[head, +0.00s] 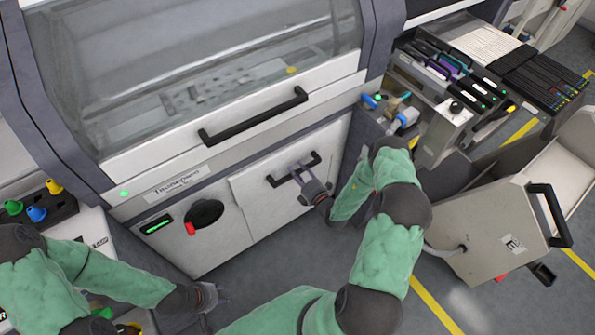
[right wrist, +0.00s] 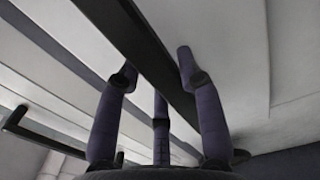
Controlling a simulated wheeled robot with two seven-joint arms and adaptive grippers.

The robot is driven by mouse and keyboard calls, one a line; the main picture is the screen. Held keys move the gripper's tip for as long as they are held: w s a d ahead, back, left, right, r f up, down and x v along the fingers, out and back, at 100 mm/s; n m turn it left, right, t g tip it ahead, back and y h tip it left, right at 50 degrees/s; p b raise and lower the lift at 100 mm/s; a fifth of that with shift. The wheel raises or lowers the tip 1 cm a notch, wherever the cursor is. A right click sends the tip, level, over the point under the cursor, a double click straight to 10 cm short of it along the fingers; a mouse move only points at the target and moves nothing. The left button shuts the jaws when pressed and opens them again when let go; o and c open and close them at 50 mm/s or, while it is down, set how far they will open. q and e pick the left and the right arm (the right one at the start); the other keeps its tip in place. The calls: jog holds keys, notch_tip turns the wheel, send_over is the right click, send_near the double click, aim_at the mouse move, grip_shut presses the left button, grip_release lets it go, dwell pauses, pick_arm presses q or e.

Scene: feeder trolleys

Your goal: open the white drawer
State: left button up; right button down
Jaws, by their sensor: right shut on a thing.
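The white drawer (head: 270,210) is a white front panel low on the machine, right of the red-and-black switch. Its black bar handle (head: 312,161) runs along its upper part. My right gripper (head: 295,172) is at this handle. In the right wrist view the fingers (right wrist: 160,80) stand on both sides of the black bar (right wrist: 135,45), shut on it. The drawer front looks about level with the machine face; I cannot tell whether it stands out slightly. My left gripper (head: 217,294) is low over the floor, away from the drawer, and its finger opening is unclear.
Above the drawer is a clear machine cover with a longer black handle (head: 253,117). A rotary switch (head: 204,214) is left of the drawer. A grey-beige trolley (head: 495,235) with a black handle stands at right. Grey floor (head: 275,265) lies free before the drawer.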

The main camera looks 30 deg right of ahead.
jog(key=s+d+p, duration=0.2)
jog(key=s+p, duration=0.1)
jog(key=s, duration=2.5)
jog(key=shift+s, duration=0.4)
jog(key=shift+d, duration=0.1)
jog(key=c, duration=0.8)
grip_release()
jog(key=s, duration=0.8)
jog(key=s+d, duration=0.1)
jog(key=s, duration=0.3)
jog(key=shift+s, duration=0.1)
